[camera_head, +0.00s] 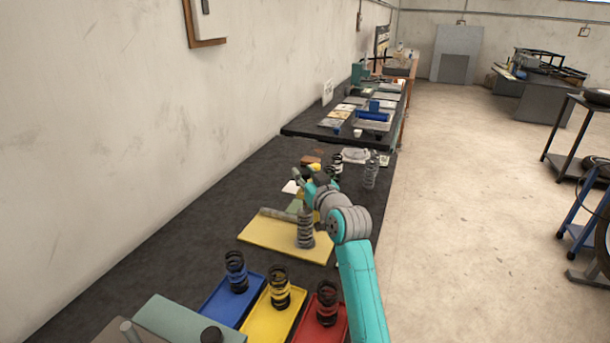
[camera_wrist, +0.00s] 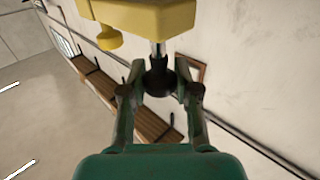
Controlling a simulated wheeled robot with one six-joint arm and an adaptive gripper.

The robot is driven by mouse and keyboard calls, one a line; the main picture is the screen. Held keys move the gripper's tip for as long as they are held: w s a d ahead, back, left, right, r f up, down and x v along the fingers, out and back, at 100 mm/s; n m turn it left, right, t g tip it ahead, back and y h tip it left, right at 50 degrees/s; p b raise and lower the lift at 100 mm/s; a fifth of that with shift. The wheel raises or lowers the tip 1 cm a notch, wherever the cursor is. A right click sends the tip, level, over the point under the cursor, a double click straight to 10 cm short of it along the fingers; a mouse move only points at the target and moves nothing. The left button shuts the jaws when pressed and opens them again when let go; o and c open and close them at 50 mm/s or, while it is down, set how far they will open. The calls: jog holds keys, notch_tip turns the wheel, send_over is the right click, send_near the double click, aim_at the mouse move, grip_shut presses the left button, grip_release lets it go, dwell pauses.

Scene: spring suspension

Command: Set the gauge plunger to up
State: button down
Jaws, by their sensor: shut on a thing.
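The gauge shows in the wrist view as a yellow body (camera_wrist: 150,17) at the top, with a small yellow knob at its left. A short metal stem comes out of the body and ends in the dark gauge plunger (camera_wrist: 158,76). My gripper (camera_wrist: 160,92) is shut on the plunger, with one finger on each side of it. In the head view my gripper (camera_head: 312,186) is over the bench, behind a grey coil spring. Bits of yellow show around it there, but the arm and spring hide most of the gauge. I cannot tell the plunger's setting.
The grey spring (camera_head: 305,231) stands upright on a yellow board (camera_head: 262,236). Blue (camera_head: 219,301), yellow (camera_head: 262,322) and red (camera_head: 307,328) trays hold dark springs in front. More springs (camera_head: 370,172) stand behind at the right. The wall borders the bench on the left; open floor lies right.

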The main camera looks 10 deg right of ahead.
jog(key=shift+r, duration=2)
jog(key=c, duration=0.9)
grip_release()
jog(key=shift+o, duration=0.4)
jog(key=shift+f, duration=0.1)
jog(key=shift+s, duration=0.2)
jog(key=s+d, duration=0.2)
jog(key=s, duration=0.9)
jog(key=shift+s, duration=0.2)
